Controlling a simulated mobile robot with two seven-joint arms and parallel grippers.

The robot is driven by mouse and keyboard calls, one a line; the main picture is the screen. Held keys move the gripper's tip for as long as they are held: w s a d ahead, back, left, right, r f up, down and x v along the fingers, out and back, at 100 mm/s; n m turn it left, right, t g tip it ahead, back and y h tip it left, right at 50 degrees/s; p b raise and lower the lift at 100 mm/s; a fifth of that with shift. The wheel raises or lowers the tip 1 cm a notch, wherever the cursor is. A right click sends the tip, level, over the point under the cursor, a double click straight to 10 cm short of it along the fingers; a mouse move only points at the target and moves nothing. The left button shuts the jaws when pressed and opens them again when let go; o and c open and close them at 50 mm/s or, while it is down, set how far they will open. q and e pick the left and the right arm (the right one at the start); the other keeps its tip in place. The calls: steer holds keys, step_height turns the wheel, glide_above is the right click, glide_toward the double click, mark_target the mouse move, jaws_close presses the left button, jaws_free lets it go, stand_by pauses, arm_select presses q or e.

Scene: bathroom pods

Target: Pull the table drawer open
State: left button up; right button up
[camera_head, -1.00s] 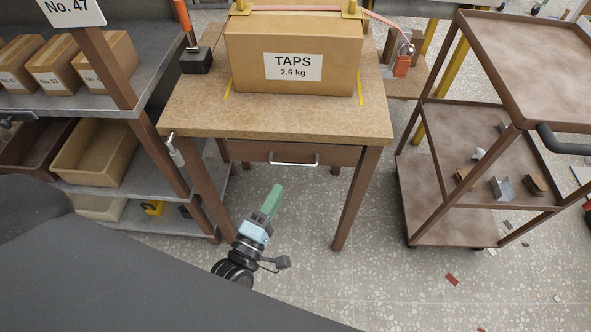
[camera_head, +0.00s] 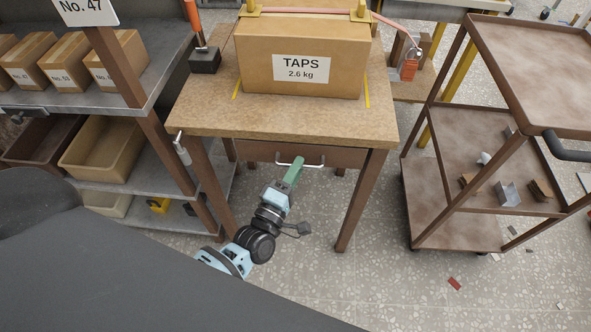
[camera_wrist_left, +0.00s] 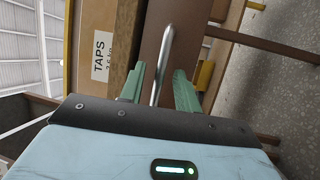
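The wooden table (camera_head: 290,122) stands in the middle of the head view. Its brown drawer (camera_head: 340,157) sits under the top and looks shut, with a silver bar handle (camera_head: 313,165) on its front. My left gripper (camera_head: 294,166) is at the handle, its green fingers reaching the bar from below. In the left wrist view the gripper (camera_wrist_left: 160,82) is open, and the handle (camera_wrist_left: 162,62) runs between its two green fingers, with a gap on the right side. The drawer front (camera_wrist_left: 150,40) shows behind it. My right gripper is not in view.
A box labelled TAPS (camera_head: 300,60) sits on the table. A shelf with bins (camera_head: 100,150) stands left and a brown trolley (camera_head: 450,205) right. A clamp-like tool (camera_head: 181,148) hangs at the table's left edge. The floor in front of the table is clear.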

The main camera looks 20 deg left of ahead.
arm_select(q)
steer(key=shift+c, duration=0.3)
jaws_close()
steer(key=shift+s, duration=0.1)
steer(key=s+d+p, duration=0.1)
steer(key=s+d, duration=0.1)
steer(key=s, duration=0.7)
steer(key=s+d+p, duration=0.1)
steer(key=s+d, duration=0.2)
steer(key=s, duration=0.6)
steer(key=shift+s+d, duration=0.2)
steer(key=shift+s, duration=0.05)
steer(key=shift+o, duration=0.3)
jaws_free()
